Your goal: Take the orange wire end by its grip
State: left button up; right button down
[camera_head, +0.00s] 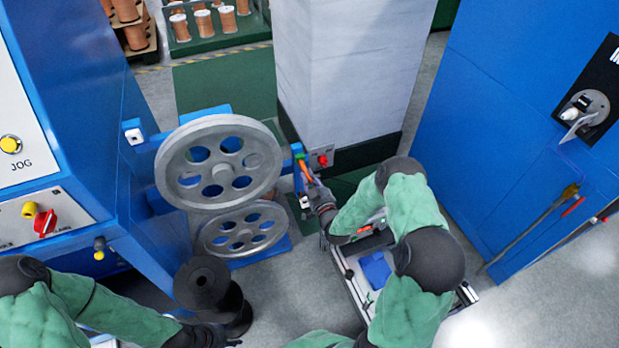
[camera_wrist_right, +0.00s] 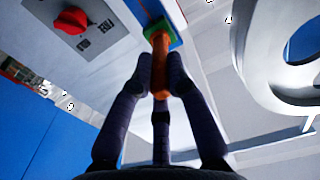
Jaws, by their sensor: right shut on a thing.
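The orange wire end (camera_head: 302,164) is by the pulley bracket, in front of the grey column. In the right wrist view its orange grip (camera_wrist_right: 160,62) sits between the dark fingers, with its far end at a green square (camera_wrist_right: 161,29) on a blue-edged part. My right gripper (camera_head: 315,188) is shut on the orange grip; its fingers hide part of it. My left gripper (camera_head: 222,338) is low in the head view, beside the black spool, and its fingers are too dark and cut off to read.
Two grey pulleys, the upper (camera_head: 218,162) and the lower (camera_head: 243,229), stand left of my right gripper. A red knob (camera_head: 323,160) is close by on the right. Blue cabinets flank both sides.

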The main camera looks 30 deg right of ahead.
jog(key=shift+s+a, duration=0.2)
jog(key=shift+s, duration=1.8)
dwell(1.2)
